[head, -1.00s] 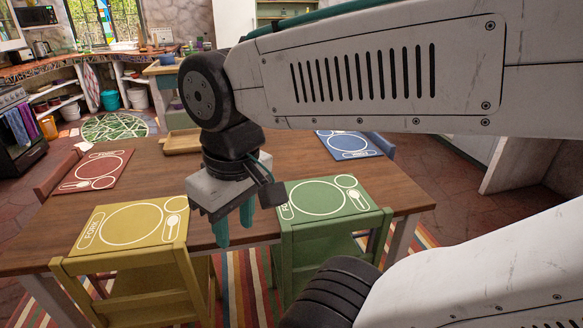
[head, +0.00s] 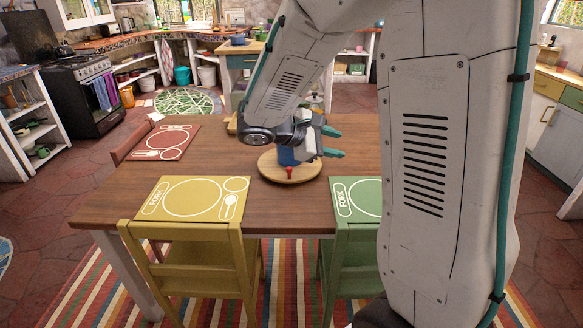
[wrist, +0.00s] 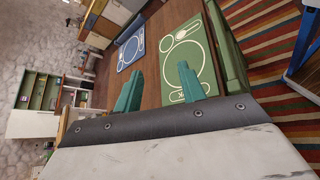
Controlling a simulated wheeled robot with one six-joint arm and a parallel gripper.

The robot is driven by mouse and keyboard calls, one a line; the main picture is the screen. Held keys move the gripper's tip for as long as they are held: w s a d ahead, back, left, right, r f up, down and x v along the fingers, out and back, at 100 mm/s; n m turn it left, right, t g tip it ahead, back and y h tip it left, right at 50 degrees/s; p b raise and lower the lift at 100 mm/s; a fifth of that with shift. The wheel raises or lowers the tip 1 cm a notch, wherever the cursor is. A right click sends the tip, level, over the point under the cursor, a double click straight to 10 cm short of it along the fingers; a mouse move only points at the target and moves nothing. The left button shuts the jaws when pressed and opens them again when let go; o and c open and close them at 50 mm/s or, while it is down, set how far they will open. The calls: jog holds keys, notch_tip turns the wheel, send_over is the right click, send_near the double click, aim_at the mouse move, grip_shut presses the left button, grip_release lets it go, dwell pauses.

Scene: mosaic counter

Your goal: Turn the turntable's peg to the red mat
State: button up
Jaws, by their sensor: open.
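The turntable (head: 268,166) is a round wooden disc on the table, near the yellow and green mats. A red peg (head: 289,174) stands at its near edge, facing the front of the table. A blue block-like thing (head: 287,157) stands on the disc behind the peg, partly hidden by my gripper. The red mat (head: 178,150) lies at the table's left end. My gripper (head: 340,143) is above the disc's right side, its teal fingers apart, empty and pointing right. In the wrist view my gripper (wrist: 158,74) is open, and neither turntable nor peg shows.
The yellow mat (head: 183,207) and green mat (head: 365,193) lie along the near edge, with chairs before them. The blue mat (wrist: 131,51) shows in the wrist view. A wooden tray (head: 231,124) is partly hidden behind my arm. The table between turntable and red mat looks clear.

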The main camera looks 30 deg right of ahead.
jog(key=w+d+f+n+t+h, duration=0.25)
jog(key=w+f+n, duration=0.2)
jog(key=w, duration=0.35)
jog(key=n+t, duration=1)
jog(key=n, duration=0.2)
send_near(288, 170)
jog(key=x, duration=0.5)
jog(key=shift+d, duration=0.2)
jog(key=x, duration=0.7)
jog(key=shift+w+d+f, duration=0.1)
jog(key=shift+w+d, duration=0.05)
jog(key=shift+w, duration=0.05)
grip_shut()
